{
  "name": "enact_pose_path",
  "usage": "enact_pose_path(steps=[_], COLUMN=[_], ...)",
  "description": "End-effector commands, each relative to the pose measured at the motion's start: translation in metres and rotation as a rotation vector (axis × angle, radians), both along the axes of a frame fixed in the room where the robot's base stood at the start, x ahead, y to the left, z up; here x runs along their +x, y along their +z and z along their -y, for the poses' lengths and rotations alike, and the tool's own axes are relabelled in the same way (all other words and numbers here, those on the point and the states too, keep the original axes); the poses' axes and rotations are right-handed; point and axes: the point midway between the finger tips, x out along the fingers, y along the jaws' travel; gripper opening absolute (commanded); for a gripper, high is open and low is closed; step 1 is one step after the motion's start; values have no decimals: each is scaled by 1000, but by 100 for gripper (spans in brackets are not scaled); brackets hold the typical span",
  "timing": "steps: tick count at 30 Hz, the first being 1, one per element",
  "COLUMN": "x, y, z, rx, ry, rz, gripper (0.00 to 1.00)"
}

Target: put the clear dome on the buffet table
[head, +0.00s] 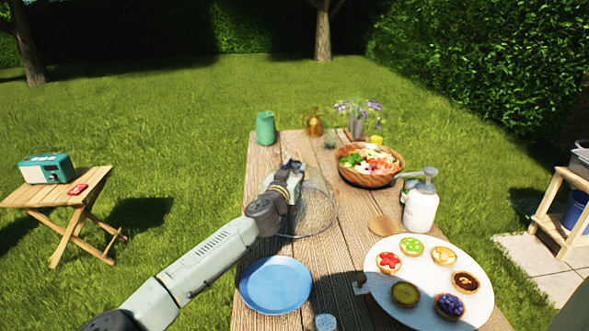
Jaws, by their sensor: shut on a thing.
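The clear dome (318,212) shows as a see-through shape with a thin rim over the middle of the long wooden table (262,170). My gripper (294,166) is at the dome's upper left and is shut on it. My arm comes in from the lower left and covers part of the dome's left side. The exact grip point is too small to make out. I cannot tell whether the dome's rim touches the tabletop or hangs a little above it.
A salad bowl (366,181) stands behind the dome. A white pump bottle (421,208) and a white platter (404,312) of tarts are at right. A blue plate (275,284) lies in front. A green cup (265,128) and flower vase (356,126) stand at the far end.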

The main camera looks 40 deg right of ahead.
Motion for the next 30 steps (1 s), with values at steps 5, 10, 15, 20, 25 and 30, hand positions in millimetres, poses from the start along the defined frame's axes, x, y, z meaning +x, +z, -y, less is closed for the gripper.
enact_pose_path(steps=[5,10,15,20,25,30], x=[0,0,0,-2,-15,-37], y=[0,0,0,-1,-2,-3], z=[0,0,0,-3,-22,-53], rx=[1,1,0,0,-1,-1], ry=[0,0,0,0,0,1], rz=[0,-1,0,0,0,0], gripper=[38,47,47,47,47,47])
